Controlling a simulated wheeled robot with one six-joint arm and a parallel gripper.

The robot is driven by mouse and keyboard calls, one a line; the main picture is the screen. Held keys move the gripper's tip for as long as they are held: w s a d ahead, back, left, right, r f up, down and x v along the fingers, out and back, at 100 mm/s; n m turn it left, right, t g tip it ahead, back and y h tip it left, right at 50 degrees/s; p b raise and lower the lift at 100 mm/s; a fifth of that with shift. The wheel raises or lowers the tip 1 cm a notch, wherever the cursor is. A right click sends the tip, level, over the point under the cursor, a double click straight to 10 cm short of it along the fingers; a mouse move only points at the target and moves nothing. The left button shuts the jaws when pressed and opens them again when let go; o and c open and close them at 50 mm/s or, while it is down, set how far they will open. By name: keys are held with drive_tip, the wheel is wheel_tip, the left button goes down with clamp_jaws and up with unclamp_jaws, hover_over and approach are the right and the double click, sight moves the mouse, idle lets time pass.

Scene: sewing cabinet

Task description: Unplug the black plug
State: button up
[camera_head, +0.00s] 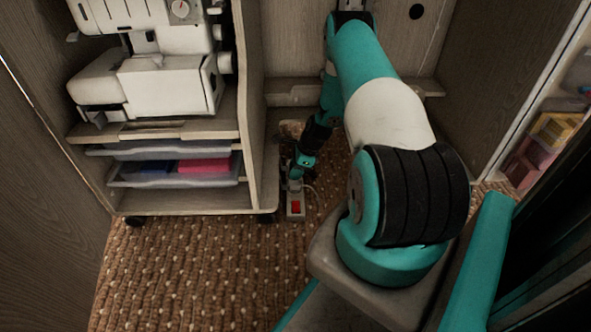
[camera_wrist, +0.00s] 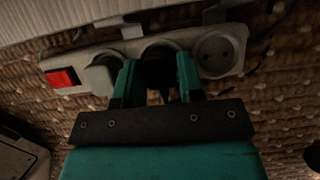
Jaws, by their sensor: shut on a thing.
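The black plug (camera_wrist: 159,65) is a dark shape at the middle socket of the power strip, between my gripper's fingers. How far it sits in the socket cannot be told. My gripper (camera_wrist: 157,75) is shut on the black plug, with one teal finger on each side of it. The white power strip (camera_wrist: 228,69) lies on the carpet and has a red switch (camera_wrist: 61,78) at its left end. In the head view the strip (camera_head: 294,216) shows below my gripper (camera_head: 294,178), and the plug is hidden there.
A grey plug (camera_wrist: 100,74) sits in the socket left of the black one; the right socket (camera_wrist: 212,51) is empty. A shelf unit (camera_head: 190,200) with a white sewing machine (camera_head: 165,80) and trays stands left. Cabinet walls are behind and right. Carpet (camera_head: 190,270) in front is clear.

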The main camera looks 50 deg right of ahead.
clamp_jaws()
drive_tip(key=shift+r, duration=0.2)
drive_tip(key=shift+r+p, duration=1.4)
drive_tip(key=shift+p, duration=0.05)
